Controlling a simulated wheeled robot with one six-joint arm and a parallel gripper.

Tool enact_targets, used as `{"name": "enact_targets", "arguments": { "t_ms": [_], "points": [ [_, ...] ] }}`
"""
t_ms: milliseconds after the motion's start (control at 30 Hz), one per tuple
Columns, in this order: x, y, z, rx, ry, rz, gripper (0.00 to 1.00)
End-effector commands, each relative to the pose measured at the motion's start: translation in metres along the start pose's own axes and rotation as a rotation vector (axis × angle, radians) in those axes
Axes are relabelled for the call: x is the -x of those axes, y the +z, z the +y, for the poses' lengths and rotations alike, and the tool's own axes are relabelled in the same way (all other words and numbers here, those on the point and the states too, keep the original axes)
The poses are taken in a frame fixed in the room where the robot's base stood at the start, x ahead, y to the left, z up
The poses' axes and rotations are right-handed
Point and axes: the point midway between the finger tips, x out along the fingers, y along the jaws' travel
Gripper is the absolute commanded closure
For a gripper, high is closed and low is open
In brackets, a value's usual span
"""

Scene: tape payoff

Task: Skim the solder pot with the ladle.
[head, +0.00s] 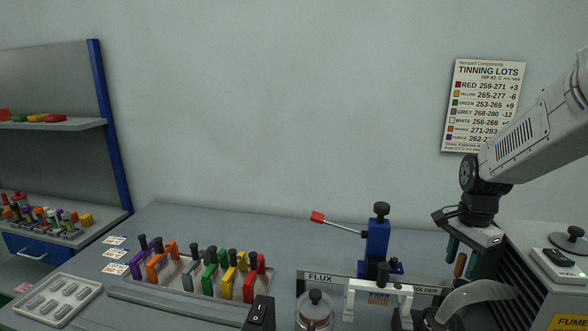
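My gripper (463,256) hangs at the right, pointing down, with its two dark teal fingers apart. A brown handle (460,265) shows between and slightly below the fingers; it may be the ladle's, but its lower end is hidden. I cannot tell whether the fingers touch it. A dark round rim (431,319) at the bottom edge, below a partly covered label ending in "OLDER" (426,290), may be the solder pot. The pale curved fume nozzle covers part of it, and the solder surface is not visible.
A fume box (520,290) stands right of the gripper, with the nozzle (480,291) curving left. A blue lever stand (376,243), white bracket (380,287) and lidded flux jar (315,311) are left of it. Coloured clips (209,277) and a grey tray (58,300) lie farther left.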

Motion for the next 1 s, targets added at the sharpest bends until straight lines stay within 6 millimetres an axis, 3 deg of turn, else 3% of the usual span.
{"name": "enact_targets", "arguments": {
  "t_ms": [167, 300, 333, 567, 1000],
  "points": [
    [0.000, 0.000, 0.000, 0.000, 0.000, 0.000, 0.60],
    [0.000, 0.000, 0.000, 0.000, 0.000, 0.000, 0.96],
    [0.000, 0.000, 0.000, 0.000, 0.000, 0.000, 0.99],
    [0.003, 0.000, 0.000, 0.000, -0.001, 0.001, 0.99],
    [0.029, 0.000, 0.000, 0.000, -0.002, 0.001, 0.99]
  ]
}}
